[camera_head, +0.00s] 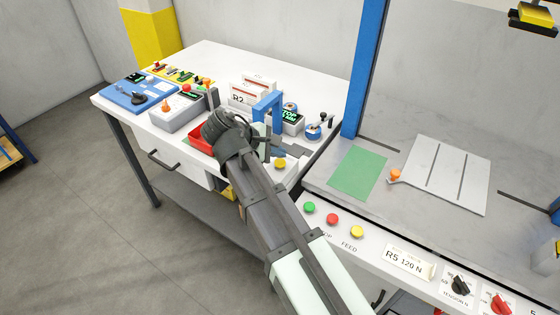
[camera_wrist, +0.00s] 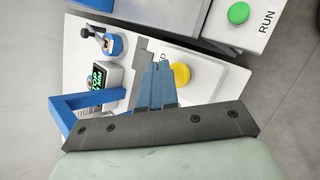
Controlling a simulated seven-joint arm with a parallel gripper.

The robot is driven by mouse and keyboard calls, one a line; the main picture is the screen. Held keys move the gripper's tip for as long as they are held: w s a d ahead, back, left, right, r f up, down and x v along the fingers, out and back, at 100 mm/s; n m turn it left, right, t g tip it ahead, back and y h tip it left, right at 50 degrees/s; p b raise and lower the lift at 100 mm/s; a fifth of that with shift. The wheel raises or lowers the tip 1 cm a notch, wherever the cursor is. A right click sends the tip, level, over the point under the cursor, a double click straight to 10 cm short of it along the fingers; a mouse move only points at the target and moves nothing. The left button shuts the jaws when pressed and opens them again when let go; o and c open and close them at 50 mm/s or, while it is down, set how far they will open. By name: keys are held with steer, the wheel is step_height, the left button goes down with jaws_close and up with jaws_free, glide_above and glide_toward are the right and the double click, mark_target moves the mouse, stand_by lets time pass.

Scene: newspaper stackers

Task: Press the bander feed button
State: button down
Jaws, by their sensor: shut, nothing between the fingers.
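In the head view a yellow button (camera_head: 280,163) sits on a small white box at the white table's right edge. The wrist view shows this yellow button (camera_wrist: 180,74) beside a label mostly hidden by my fingers; only a final "D" shows. Another yellow button (camera_head: 357,232), marked FEED, is on the front panel of the grey machine, right of a red button (camera_head: 332,219) and a green button (camera_head: 309,207). My gripper (camera_wrist: 158,72) is shut and empty, its tips close beside the white box's yellow button in the picture. Whether they touch it I cannot tell.
A blue arch (camera_head: 267,108) and a small display (camera_head: 292,121) stand behind my gripper. A red tray (camera_head: 201,140) is partly hidden by my arm. The green RUN button (camera_wrist: 238,13) shows in the wrist view. A green mat (camera_head: 357,173) lies on the grey machine top.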

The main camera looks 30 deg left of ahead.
mark_target(277, 163)
steer(key=shift+f, duration=0.9)
stand_by(1.5)
steer(key=shift+r, duration=0.9)
steer(key=shift+r, duration=2.5)
